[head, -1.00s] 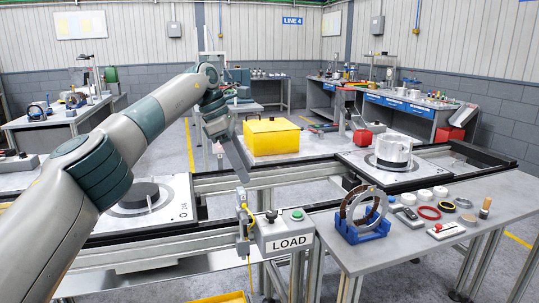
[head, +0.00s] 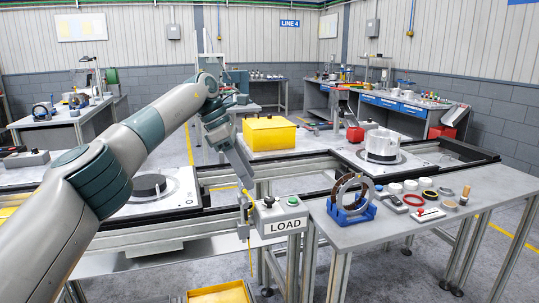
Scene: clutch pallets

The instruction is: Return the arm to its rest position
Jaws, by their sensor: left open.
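My left arm comes in from the left, bends at a raised elbow, and its forearm hangs down over the conveyor line. My left gripper (head: 244,174) is at the lower end of the forearm, in front of the yellow box and above the LOAD control box. It is open, and nothing shows held in it. Its fingers are seen edge-on and are small. My right gripper is not in view.
A yellow box (head: 270,134) stands behind the conveyor. The LOAD box (head: 283,222) is below the gripper. A pallet with a dark disc (head: 148,188) is left; one with a pale cylinder (head: 381,147) is right. A bench (head: 390,231) with several parts stands front right.

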